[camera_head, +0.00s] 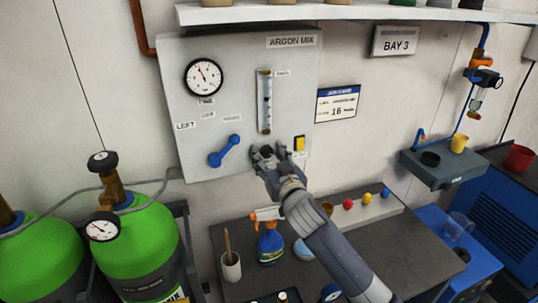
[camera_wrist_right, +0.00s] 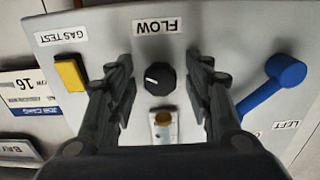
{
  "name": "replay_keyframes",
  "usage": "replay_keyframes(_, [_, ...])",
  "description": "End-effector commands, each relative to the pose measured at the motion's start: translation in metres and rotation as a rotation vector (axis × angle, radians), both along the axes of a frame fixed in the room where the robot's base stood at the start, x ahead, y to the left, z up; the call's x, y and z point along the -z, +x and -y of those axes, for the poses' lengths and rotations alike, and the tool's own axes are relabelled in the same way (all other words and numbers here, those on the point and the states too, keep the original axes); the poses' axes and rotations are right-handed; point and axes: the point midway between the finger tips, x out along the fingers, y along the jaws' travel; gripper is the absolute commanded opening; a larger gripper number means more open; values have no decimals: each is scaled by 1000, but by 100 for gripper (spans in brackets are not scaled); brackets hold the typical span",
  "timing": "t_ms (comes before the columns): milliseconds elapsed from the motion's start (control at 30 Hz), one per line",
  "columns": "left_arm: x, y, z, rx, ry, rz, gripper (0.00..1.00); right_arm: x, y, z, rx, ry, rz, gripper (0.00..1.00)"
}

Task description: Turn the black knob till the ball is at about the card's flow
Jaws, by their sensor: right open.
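The head view shows the knob only as a dark spot between the fingers. The clear flow tube (camera_head: 265,100) stands upright above it; the ball's height is too small to tell. The blue-and-white card (camera_head: 338,103) right of the panel reads 16. My left gripper is not in view.
A blue lever (camera_head: 225,151) is left of the knob and a yellow GAS TEST button (camera_head: 299,143) is right of it, both close by. A round gauge (camera_head: 203,77) is upper left. A spray bottle (camera_head: 270,242) and a cup (camera_head: 231,267) stand on the bench below.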

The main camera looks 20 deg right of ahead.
Motion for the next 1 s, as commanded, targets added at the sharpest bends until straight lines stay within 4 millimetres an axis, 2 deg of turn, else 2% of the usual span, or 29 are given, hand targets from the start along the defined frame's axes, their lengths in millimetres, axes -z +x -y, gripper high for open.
replay_keyframes(100, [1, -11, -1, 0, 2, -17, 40, 0, 0, 0, 0, 0, 0, 45])
replay_keyframes(200, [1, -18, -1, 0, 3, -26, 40, 0, 0, 0, 0, 0, 0, 22])
replay_keyframes(300, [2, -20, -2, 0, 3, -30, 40, 0, 0, 0, 0, 0, 0, 4])
replay_keyframes(467, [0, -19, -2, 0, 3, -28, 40, -1, 0, 0, 0, -15, 1, 3])
replay_keyframes(800, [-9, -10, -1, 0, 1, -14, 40, -2, 0, 1, 1, -260, 10, 3])
replay_keyframes(1000, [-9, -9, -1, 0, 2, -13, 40, -1, 0, 1, 1, -270, 11, 3])
